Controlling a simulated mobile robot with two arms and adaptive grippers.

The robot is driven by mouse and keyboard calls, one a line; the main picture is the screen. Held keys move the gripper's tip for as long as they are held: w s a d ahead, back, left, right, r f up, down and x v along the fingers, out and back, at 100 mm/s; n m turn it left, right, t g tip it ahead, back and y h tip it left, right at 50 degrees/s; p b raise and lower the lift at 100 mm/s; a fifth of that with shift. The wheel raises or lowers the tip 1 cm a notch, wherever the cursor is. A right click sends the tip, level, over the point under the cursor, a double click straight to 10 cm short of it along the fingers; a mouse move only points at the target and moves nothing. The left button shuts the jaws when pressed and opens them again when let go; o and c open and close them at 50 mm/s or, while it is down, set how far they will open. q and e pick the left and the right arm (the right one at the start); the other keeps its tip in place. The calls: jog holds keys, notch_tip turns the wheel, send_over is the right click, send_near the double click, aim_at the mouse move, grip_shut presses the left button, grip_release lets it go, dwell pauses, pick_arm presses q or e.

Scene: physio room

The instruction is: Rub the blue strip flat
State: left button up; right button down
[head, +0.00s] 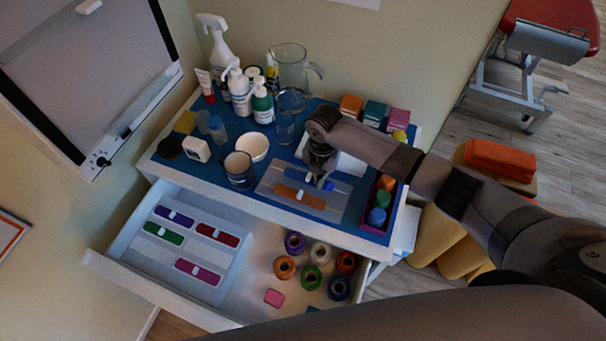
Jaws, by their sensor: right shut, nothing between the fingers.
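The blue strip (293,177) lies on a grey board (336,205) on the cabinet's blue top. An orange strip (317,202) with a white middle lies in front of it on the same board. My right gripper (319,181) reaches down from the right, shut and empty, with its fingertips at the blue strip. Part of the strip is hidden by the gripper; I cannot tell whether the tips touch it or whether it lies flat. My left gripper is out of view.
Small boxes and a purple tray (373,230) are at the right. The open drawer (130,277) in front holds coloured strips and tape rolls.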

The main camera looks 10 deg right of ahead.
aim_at(330, 186)
jog(key=shift+s+d, duration=0.15)
jog(key=shift+d, duration=0.1)
jog(key=shift+s+d+f+p, duration=0.15)
jog(key=shift+s+d+p, duration=0.3)
jog(key=shift+d+p, duration=0.1)
jog(key=shift+s+d+p, duration=0.45)
jog(key=shift+d+p, duration=0.15)
jog(key=shift+d, duration=0.1)
jog(key=shift+s+d+p, duration=0.25)
jog(key=shift+d+p, duration=0.05)
jog(key=shift+p, duration=0.15)
jog(key=shift+w+a, duration=0.4)
jog(key=shift+a, duration=0.1)
jog(key=shift+a+b, duration=0.15)
jog(key=shift+b, duration=0.15)
